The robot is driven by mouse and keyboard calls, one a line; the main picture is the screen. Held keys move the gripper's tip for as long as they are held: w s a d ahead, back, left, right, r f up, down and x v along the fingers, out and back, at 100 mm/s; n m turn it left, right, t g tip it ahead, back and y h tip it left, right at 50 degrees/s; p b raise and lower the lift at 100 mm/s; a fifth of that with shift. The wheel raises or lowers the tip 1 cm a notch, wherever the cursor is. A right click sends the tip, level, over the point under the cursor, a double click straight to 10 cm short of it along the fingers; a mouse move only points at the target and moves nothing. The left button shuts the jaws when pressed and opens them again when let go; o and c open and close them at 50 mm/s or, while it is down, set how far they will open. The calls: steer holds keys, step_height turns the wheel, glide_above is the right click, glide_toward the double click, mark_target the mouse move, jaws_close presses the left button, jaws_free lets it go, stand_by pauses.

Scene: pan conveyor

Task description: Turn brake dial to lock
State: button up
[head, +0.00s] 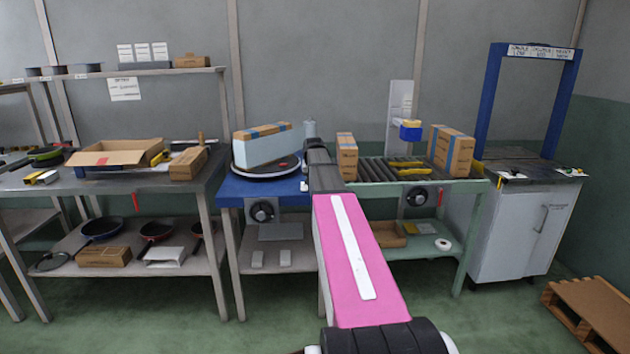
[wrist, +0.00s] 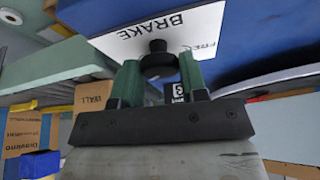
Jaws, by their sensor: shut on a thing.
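The brake dial (wrist: 158,60) is a black knob on a white plate (wrist: 205,32) lettered BRAKE, with a smaller word that looks like FREE at its right. In the wrist view, my gripper (wrist: 160,78) has its two green fingers on either side of the knob, shut on it. The knob's pointer direction cannot be made out. In the head view, my pink arm reaches to the gap between the blue table (head: 230,188) and the roller conveyor (head: 385,170). The arm's dark end hides the dial and the fingers there.
A wrapped box (head: 267,146) stands on the round turntable (head: 266,172) just left of my arm. A carton (head: 347,157) stands close to its right, another (head: 451,150) farther along the rollers. Black handwheels (head: 262,211) hang below the table fronts. A wooden pallet (head: 590,312) lies right.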

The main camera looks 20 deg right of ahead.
steer(key=shift+m, duration=0.6)
steer(key=shift+h, duration=0.3)
steer(key=o, duration=0.9)
steer(key=shift+r, duration=0.1)
steer(key=v, duration=1)
steer(key=shift+r, duration=0.4)
steer(key=shift+a+f, duration=0.1)
steer(key=shift+a, duration=0.05)
